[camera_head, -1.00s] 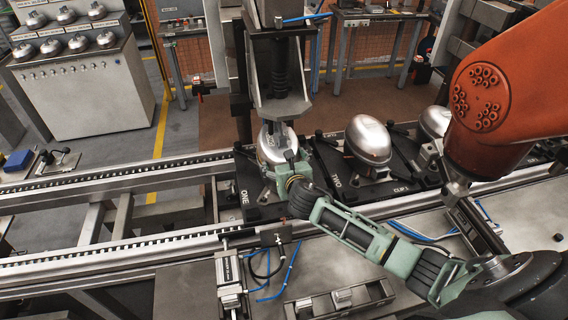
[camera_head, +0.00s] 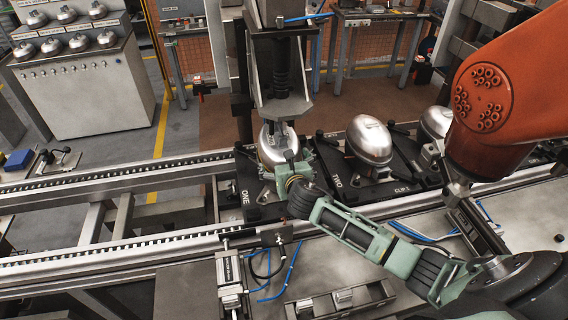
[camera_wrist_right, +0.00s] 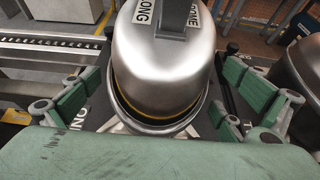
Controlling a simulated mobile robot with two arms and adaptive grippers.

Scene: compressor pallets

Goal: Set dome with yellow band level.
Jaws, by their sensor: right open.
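The dome with the yellow band (camera_head: 268,150) sits on pallet ONE (camera_head: 254,200), under the press head. In the right wrist view the silver dome (camera_wrist_right: 165,65) carries "LONG" and "DOME" labels, and its yellow band shows just above the lower rim. My right gripper (camera_head: 290,170) is at the dome's near right side. In the right wrist view its green fingers (camera_wrist_right: 165,97) are open, one on each side of the dome, with no clear grip. My left gripper is out of view.
The press head (camera_head: 283,105) stands close above the dome. A second dome (camera_head: 370,138) sits on pallet TWO to the right, with another partly seen beyond. An orange robot arm (camera_head: 500,85) fills the upper right. Conveyor rails (camera_head: 110,185) run left.

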